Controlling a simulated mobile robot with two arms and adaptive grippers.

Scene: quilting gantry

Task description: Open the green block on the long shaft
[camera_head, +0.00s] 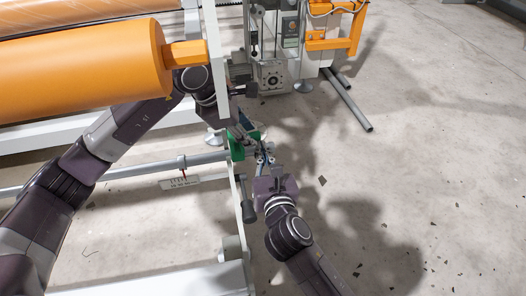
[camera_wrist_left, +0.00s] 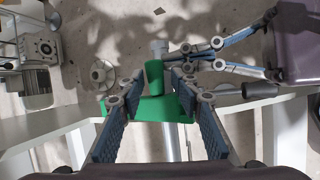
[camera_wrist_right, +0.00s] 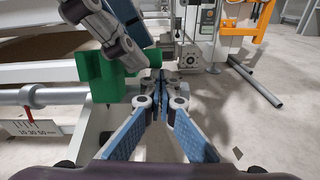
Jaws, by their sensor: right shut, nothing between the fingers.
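The green block (camera_head: 238,149) sits around the end of the long shaft (camera_head: 140,168), at the white frame plate. It fills the middle of the left wrist view (camera_wrist_left: 148,108), with an upright tab between the fingers. My right gripper (camera_wrist_right: 157,80) is shut and empty, just right of the green block (camera_wrist_right: 98,78) and close to the left fingers.
A white scale plate (camera_head: 180,182) hangs from the shaft. The white frame plate (camera_head: 236,205) runs beside the block. A large orange roller (camera_head: 80,70) lies above my left arm. A motor unit (camera_head: 272,75) stands behind. The floor on the right is open.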

